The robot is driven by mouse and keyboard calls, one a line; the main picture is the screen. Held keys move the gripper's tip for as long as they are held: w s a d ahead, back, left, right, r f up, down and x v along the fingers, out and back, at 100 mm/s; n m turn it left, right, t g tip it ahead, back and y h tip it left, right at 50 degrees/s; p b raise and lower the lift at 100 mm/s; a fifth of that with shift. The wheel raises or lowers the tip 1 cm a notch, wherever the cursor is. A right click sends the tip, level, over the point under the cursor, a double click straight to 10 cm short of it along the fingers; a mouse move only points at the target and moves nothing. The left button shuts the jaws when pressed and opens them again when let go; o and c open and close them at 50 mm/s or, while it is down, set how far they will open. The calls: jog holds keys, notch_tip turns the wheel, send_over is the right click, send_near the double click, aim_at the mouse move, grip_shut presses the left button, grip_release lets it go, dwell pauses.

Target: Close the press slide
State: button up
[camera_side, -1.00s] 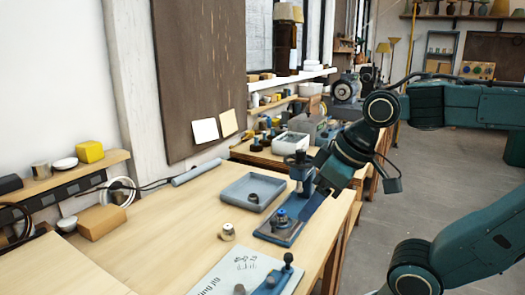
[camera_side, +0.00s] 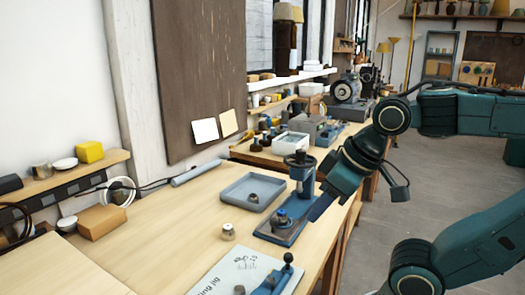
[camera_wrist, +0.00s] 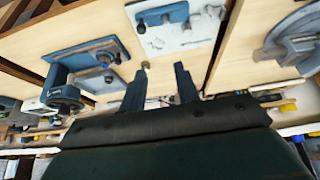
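The blue press (camera_side: 283,234) stands near the right edge of the bench, with an upright blue column (camera_side: 302,178) topped by a dark round cap. A dark round part with a blue top (camera_side: 283,217) sits on its base. In the wrist view the press (camera_wrist: 92,56) is at upper left, seen tilted. My gripper (camera_side: 318,208) is just right of the press in the side view. In the wrist view my gripper (camera_wrist: 160,82) shows two dark fingers apart with nothing between them. I cannot tell the slide's position or whether a finger touches the press.
A grey tray (camera_side: 228,191) holding a small dark part lies behind the press. A small metal-and-tan part (camera_side: 228,232) stands left of it. A white printed sheet with a blue fixture (camera_side: 270,284) is in front. The bench middle is clear.

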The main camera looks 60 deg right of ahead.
jog(key=shift+w+d+r, duration=0.1)
jog(key=shift+w+d, duration=0.15)
jog(key=shift+w, duration=0.25)
grip_shut()
jog(key=w+d+f+n+g+h, duration=0.1)
jog(key=w+d+n+g+h, duration=0.1)
jog(key=w+n, duration=0.35)
jog(key=w+d+f+n+g+h, duration=0.1)
jog(key=w+d+n+g+h, duration=0.1)
jog(key=w, duration=0.6)
jog(key=w+a+f+n+g+h, duration=0.3)
jog(key=w+f+n, duration=0.4)
jog(key=f, duration=0.3)
jog(key=shift+w+g+h, duration=0.6)
jog(key=shift+g+h, duration=0.1)
jog(key=shift+h, duration=0.1)
